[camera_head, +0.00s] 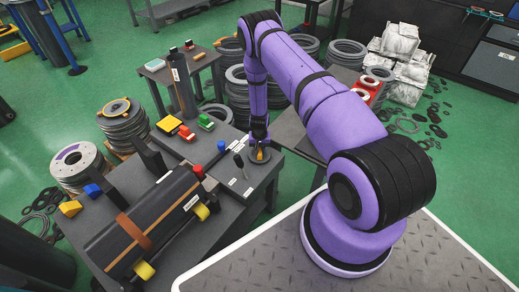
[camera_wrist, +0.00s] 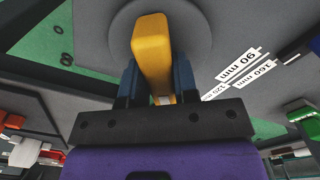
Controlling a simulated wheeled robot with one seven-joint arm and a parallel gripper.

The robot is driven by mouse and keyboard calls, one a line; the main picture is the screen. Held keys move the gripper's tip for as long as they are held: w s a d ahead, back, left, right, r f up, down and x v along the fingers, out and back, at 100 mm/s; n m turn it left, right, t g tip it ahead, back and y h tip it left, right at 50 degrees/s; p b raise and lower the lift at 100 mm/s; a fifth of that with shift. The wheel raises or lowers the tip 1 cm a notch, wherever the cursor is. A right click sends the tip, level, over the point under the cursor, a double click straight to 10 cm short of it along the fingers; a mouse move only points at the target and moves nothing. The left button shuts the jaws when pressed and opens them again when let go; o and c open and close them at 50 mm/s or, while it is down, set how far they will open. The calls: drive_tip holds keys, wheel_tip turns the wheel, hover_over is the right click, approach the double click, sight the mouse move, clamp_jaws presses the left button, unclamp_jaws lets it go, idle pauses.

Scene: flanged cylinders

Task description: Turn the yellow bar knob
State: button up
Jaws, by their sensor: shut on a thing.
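The yellow bar knob (camera_wrist: 152,50) stands out from a grey round base (camera_wrist: 205,32) in the wrist view. My gripper (camera_wrist: 155,82) has its two dark blue fingers on either side of the bar, shut on it. In the head view my gripper (camera_head: 260,143) reaches straight down to the knob (camera_head: 261,155), which shows only as a small yellow patch on its grey disc at the right end of the dark table. Most of the knob is hidden there by the gripper.
White labels (camera_wrist: 237,68) lie beside the knob base. A black lever (camera_head: 239,162) stands just left of the knob. A large dark flanged cylinder (camera_head: 145,225) lies on the table (camera_head: 225,215).

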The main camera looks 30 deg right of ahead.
drive_tip(key=m, duration=0.5)
drive_tip(key=shift+m, duration=2.6)
drive_tip(key=o, duration=0.9)
wheel_tip(320, 180, up, 11)
drive_tip(key=shift+f, duration=0.1)
